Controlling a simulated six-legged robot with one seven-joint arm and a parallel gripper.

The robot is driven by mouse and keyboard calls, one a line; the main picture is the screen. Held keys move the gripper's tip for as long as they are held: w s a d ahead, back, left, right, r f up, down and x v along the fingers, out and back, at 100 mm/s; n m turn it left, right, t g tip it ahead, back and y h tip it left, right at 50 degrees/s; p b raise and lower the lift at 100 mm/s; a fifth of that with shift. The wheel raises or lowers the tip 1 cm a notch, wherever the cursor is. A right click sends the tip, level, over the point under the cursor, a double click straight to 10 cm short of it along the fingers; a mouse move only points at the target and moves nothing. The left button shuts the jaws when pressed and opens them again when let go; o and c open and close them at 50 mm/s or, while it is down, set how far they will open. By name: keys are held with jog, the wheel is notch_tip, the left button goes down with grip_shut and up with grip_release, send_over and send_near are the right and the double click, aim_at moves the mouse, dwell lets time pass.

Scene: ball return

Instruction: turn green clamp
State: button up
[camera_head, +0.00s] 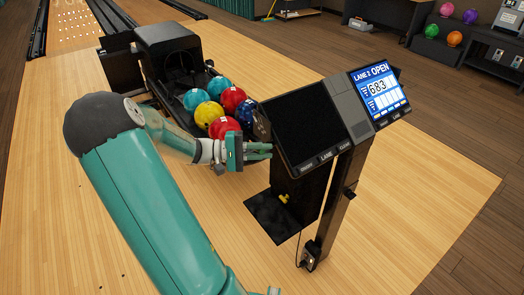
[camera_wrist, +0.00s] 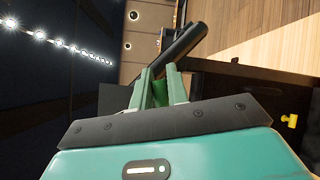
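The green clamp (camera_wrist: 160,96) shows in the wrist view as a small bright green piece between my fingers, at the end of a dark cylindrical bar (camera_wrist: 185,42). My gripper (camera_wrist: 161,76) has its two pale green fingers close together, one on each side of the clamp, with no clear gap. In the head view my gripper (camera_head: 270,151) reaches right, to the left edge of the dark console screen (camera_head: 298,125). The clamp cannot be made out there. Most of the clamp is hidden by my fingers.
Bowling balls (camera_head: 222,105) sit on the ball return (camera_head: 170,55) just behind my gripper. A lit score display (camera_head: 379,92) stands right of the screen. A yellow knob (camera_head: 284,198) is low on the console and also shows in the wrist view (camera_wrist: 290,120). The wooden floor in front is clear.

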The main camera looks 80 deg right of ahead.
grip_shut()
jog(key=n, duration=0.1)
jog(key=n+g+h, duration=0.1)
jog(key=n+g, duration=0.1)
jog(key=n, duration=0.1)
jog(key=shift+w+r, duration=0.15)
jog(key=shift+r, duration=0.1)
jog(key=n+h, duration=0.1)
jog(key=n, duration=0.1)
jog(key=n+g+h, duration=0.1)
jog(key=n+h, duration=0.1)
jog(key=n, duration=0.1)
jog(key=shift+w+d+r+n, duration=0.15)
jog(key=shift+d+r+n, duration=0.05)
jog(key=shift+n, duration=0.1)
jog(key=n+h, duration=0.1)
jog(key=n, duration=0.1)
jog(key=n+h, duration=0.4)
jog(key=n, duration=0.1)
jog(key=shift+w+d+r, duration=0.1)
jog(key=shift+w+d, duration=0.1)
jog(key=shift+w, duration=0.05)
jog(key=shift+w+d+n+t+h, duration=0.1)
jog(key=shift+n+t+h, duration=0.85)
jog(key=shift+n, duration=0.7)
jog(key=shift+w+d+n+t+h, duration=0.1)
jog(key=shift+n+t+h, duration=0.55)
jog(key=shift+n+h, duration=0.75)
jog(key=shift+n+y, duration=0.25)
jog(key=shift+n, duration=0.1)
